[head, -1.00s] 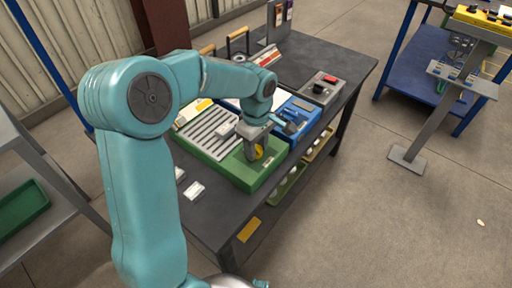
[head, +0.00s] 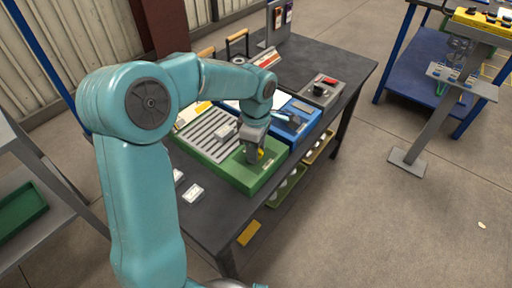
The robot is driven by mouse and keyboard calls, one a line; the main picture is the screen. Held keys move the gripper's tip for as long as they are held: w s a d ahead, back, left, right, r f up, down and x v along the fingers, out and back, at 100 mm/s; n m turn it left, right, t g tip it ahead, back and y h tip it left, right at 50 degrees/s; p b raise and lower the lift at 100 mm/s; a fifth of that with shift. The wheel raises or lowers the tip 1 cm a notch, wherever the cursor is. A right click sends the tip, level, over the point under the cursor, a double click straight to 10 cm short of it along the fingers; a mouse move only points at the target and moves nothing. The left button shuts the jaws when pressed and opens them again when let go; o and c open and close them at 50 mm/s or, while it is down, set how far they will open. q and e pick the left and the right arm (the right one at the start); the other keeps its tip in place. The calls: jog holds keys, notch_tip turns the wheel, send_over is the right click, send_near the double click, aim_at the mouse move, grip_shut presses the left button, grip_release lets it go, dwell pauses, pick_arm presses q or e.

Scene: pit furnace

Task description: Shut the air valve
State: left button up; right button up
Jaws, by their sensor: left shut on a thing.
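The green unit (head: 251,183) with a slotted grey panel (head: 209,133) lies on the dark workbench. A small yellow part (head: 260,154), which looks like the air valve's handle, shows at the unit's right end, mostly hidden by my gripper. My left gripper (head: 252,152) points down over this end and is shut on the yellow part. The fingertips are partly hidden, so the exact hold is hard to see. My right gripper is not in view.
Small white blocks (head: 193,192) lie at the bench's near left.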

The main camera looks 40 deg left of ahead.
pick_arm(q)
jog(key=o, duration=1.1)
jog(key=shift+c, duration=0.2)
notch_tip(320, 180, up, 16)
jog(key=p, duration=0.4)
jog(key=shift+r, duration=0.2)
jog(key=shift+r, duration=0.1)
